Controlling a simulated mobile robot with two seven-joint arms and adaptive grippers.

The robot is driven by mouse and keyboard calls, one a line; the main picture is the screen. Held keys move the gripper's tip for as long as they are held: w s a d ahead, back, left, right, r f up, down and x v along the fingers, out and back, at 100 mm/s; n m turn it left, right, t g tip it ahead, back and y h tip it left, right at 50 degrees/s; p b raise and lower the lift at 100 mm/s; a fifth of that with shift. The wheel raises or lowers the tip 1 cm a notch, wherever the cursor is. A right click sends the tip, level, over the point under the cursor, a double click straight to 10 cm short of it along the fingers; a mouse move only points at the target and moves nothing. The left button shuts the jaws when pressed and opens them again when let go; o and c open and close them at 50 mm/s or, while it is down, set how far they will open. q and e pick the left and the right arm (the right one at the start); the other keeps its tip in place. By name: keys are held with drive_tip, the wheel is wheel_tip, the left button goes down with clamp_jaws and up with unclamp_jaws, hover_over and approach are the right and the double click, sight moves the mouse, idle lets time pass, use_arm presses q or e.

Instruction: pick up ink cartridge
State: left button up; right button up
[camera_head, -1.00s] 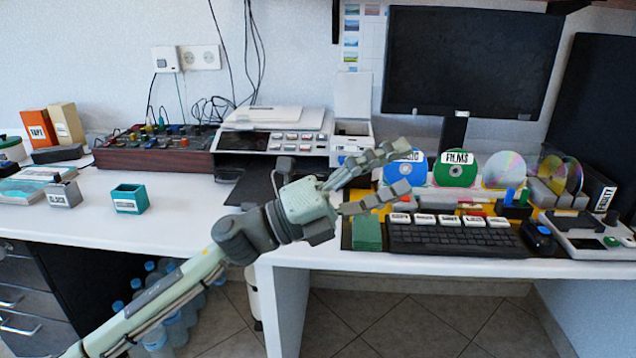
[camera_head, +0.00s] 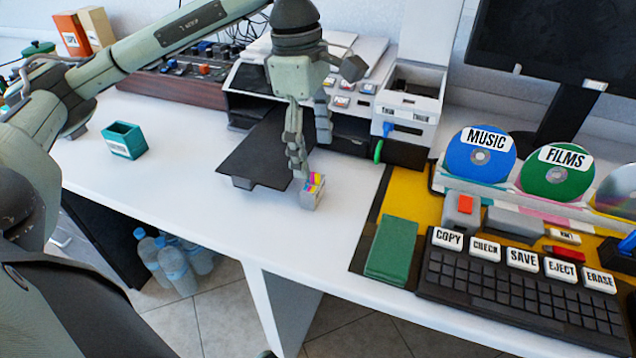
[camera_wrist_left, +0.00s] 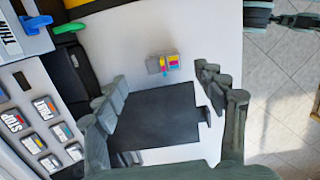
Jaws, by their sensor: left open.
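The ink cartridge (camera_head: 312,192) is a small grey block with coloured stripes on top. It stands on the white desk just in front of the dark printer tray. My left gripper (camera_head: 311,158) points down above the cartridge, with its fingers apart and nothing between them. One fingertip overlaps the cartridge's edge in the head view; I cannot tell whether it touches. In the left wrist view the cartridge (camera_wrist_left: 157,65) lies ahead of the spread fingers (camera_wrist_left: 160,80). A dark jointed part at that view's top right may be my right gripper; its jaws are unclear.
The printer (camera_head: 340,85) and its dark tray (camera_head: 262,155) are behind and left of the cartridge. A green block (camera_head: 392,250) and the keyboard (camera_head: 510,290) are to the right. A teal box (camera_head: 124,141) stands at the left. The desk's front strip is clear.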

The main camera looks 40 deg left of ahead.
sight(313, 173)
use_arm(q)
drive_tip(key=f, duration=0.4)
drive_tip(key=shift+s+f, duration=0.3)
drive_tip(key=shift+f, duration=0.3)
drive_tip(key=shift+w+d+f, duration=0.1)
drive_tip(key=shift+c, duration=0.2)
use_arm(e)
drive_tip(key=shift+w+f, duration=0.3)
drive_tip(key=shift+f, duration=0.1)
use_arm(q)
drive_tip(key=c, duration=1.1)
drive_tip(key=shift+c, duration=0.2)
use_arm(e)
drive_tip(key=shift+r, duration=0.15)
drive_tip(key=shift+s, duration=0.1)
